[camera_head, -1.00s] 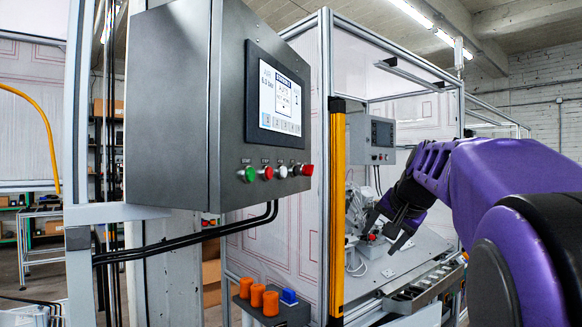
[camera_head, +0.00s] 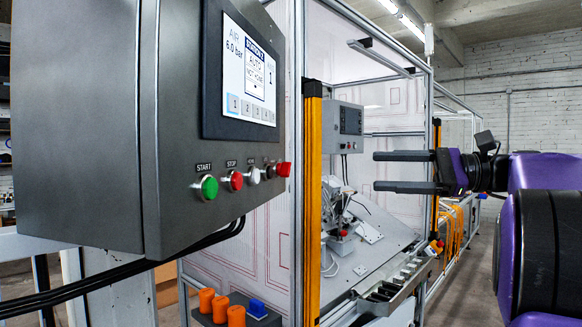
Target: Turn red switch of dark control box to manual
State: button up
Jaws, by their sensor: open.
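I cannot read the red switch's setting. My gripper (camera_head: 375,171) is to the right of the box, its two dark fingers apart, pointing left, empty and touching nothing.
A yellow light-curtain post (camera_head: 312,200) stands between the box and the machine cell. The cell's work table (camera_head: 385,245) and a grey panel (camera_head: 343,128) lie behind. Below the box, a shelf holds orange cylinders (camera_head: 207,301) and a blue piece (camera_head: 257,307).

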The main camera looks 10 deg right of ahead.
aim_at(290, 169)
jog(key=x, duration=1.7)
jog(key=shift+a, duration=0.15)
grip_shut()
